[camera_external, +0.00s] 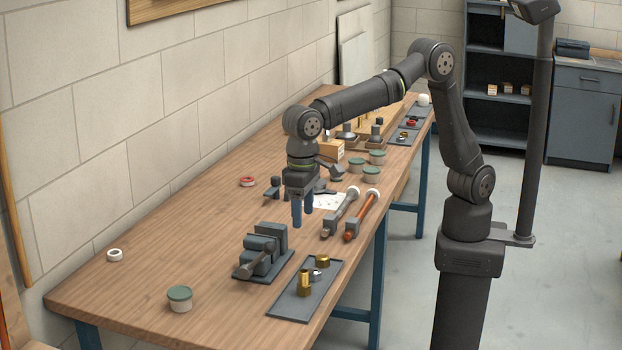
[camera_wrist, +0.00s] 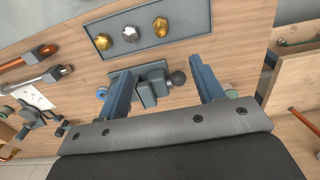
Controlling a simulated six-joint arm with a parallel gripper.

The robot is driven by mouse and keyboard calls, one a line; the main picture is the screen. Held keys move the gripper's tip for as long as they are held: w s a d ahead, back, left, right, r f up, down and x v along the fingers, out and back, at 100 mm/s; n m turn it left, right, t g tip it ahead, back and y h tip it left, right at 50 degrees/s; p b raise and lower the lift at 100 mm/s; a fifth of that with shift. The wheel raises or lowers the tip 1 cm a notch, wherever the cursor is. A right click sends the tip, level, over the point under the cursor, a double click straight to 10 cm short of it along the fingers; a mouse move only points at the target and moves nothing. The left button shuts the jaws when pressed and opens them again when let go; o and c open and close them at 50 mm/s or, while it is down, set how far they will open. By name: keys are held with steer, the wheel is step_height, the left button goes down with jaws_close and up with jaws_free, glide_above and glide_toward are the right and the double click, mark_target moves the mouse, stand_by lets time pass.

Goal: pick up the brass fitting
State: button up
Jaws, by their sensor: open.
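In the wrist view the tall brass fitting (camera_wrist: 160,27) is at right in the row, the silver fitting (camera_wrist: 129,33) in the middle and the shorter brass piece (camera_wrist: 103,41) at left. My gripper (camera_external: 302,218) is open and empty, above the bench and apart from the tray. Its blue fingers (camera_wrist: 160,66) point toward the tray side in the wrist view.
A green-lidded tub (camera_external: 180,299) and white tape roll (camera_external: 115,255) stand at left. Bare wood lies between them.

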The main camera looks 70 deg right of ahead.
mark_target(304, 272)
stand_by(0.3)
step_height(304, 272, down, 20)
steer(key=n, duration=1.5)
steer(key=shift+a+r, duration=0.1)
steer(key=shift+r, duration=0.05)
steer(key=shift+c, duration=0.4)
steer(key=c, duration=1.1)
